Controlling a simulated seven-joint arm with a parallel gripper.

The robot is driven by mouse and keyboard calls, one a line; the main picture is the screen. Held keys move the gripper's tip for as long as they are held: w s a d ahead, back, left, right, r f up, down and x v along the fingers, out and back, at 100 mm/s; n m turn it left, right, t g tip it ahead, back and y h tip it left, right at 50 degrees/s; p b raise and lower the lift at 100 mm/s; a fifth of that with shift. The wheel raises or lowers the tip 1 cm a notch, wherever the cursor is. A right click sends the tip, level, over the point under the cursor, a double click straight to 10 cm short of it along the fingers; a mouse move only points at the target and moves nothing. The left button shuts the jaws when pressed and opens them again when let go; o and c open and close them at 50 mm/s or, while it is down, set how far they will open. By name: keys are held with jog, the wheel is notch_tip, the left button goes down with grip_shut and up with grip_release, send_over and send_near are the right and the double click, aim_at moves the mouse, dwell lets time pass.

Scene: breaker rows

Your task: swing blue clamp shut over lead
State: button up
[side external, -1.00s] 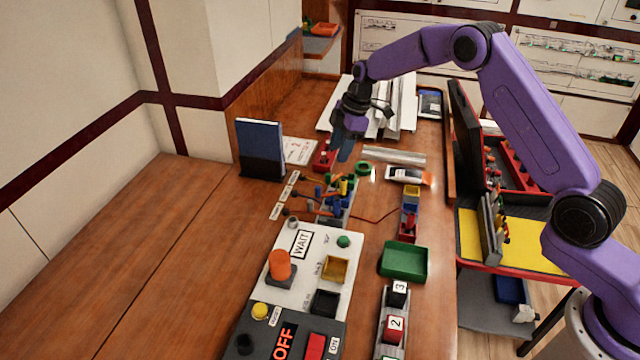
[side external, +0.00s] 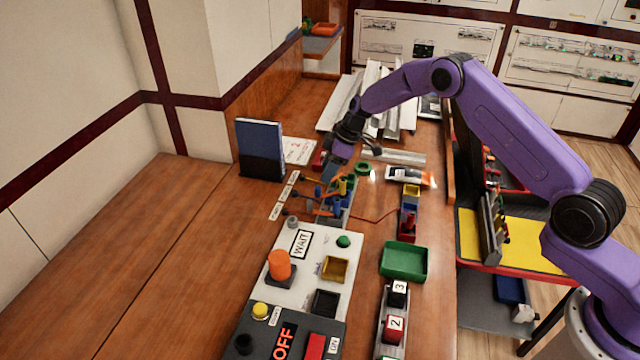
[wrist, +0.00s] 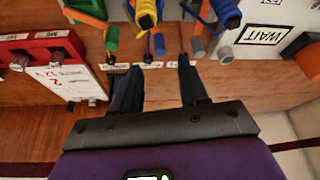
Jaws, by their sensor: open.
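The blue clamp (wrist: 225,9) shows at the top of the wrist view, right of a yellow clamp (wrist: 146,10). It stands up from the block, and whether it touches the lead cannot be told. In the side view the clamp row (side external: 343,190) is small and partly covered by my gripper. My gripper (wrist: 157,80) is open and empty, with both fingers apart below the clamps in the wrist view. In the side view my gripper (side external: 328,172) is low at the back left of the row.
A white panel with a WAIT label (side external: 302,243) and an orange knob (side external: 280,265) lies in front. A green tray (side external: 404,262) is at the right. A dark blue book (side external: 261,150) stands at the left. The left tabletop is clear.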

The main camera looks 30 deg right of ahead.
aim_at(318, 187)
jog(key=shift+x, duration=3)
grip_shut()
